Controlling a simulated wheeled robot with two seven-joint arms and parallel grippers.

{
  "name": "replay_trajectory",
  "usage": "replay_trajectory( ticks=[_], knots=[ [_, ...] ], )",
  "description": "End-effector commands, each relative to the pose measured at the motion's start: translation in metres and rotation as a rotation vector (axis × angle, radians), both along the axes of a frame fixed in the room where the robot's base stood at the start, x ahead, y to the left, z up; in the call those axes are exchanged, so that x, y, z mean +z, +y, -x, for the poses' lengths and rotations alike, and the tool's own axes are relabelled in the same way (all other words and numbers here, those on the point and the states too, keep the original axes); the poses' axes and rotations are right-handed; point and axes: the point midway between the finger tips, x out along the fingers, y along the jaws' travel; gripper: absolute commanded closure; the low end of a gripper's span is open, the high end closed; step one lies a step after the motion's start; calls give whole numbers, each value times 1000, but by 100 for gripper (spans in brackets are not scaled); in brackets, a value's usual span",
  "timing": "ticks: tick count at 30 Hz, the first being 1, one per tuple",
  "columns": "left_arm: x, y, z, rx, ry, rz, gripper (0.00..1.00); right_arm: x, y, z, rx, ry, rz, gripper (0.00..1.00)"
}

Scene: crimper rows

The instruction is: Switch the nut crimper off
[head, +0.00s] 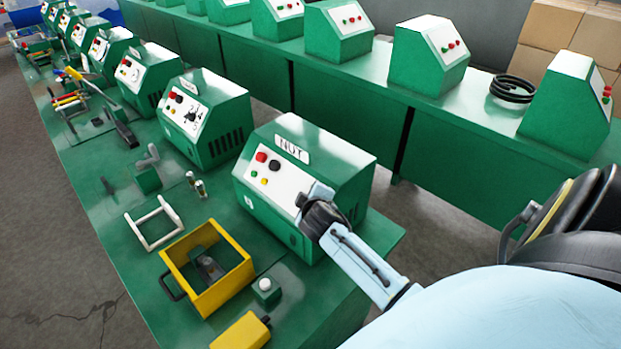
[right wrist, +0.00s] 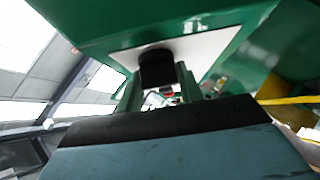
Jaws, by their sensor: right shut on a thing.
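The nut crimper (head: 335,158) is a green box with a white sloping panel and a plate reading NUT (head: 291,150). Its panel carries a red button (head: 261,157), a black button (head: 274,165), and small green and yellow lamps or buttons. My right gripper (head: 312,207) is at the lower right part of this panel and covers what is there. In the right wrist view a black knob (right wrist: 157,66) stands out from the white panel (right wrist: 205,48), between my right gripper's fingers, which are shut on it. Which way the knob points cannot be told. My left gripper is not in view.
More green crimpers, including one nearby (head: 215,120), stand in a row on the green bench (head: 115,225). A yellow open box (head: 205,300), a white frame (head: 155,240) and small parts lie in front. A second bench with green machines stands behind.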

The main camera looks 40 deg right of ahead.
Motion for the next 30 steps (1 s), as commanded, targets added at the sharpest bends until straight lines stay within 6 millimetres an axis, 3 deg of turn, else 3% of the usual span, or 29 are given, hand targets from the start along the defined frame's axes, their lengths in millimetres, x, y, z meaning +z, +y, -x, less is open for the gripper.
replay_trajectory(
  ticks=[1,2,7,20,30],
  knots=[
    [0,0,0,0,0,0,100,0,0,0,2,1,2,86],
    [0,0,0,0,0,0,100,0,0,0,1,1,3,62],
    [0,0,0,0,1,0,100,0,0,0,1,1,1,42],
    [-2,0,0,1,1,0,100,4,5,6,1,-1,1,42],
    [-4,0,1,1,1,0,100,33,33,48,1,-1,-2,42]
  ],
)
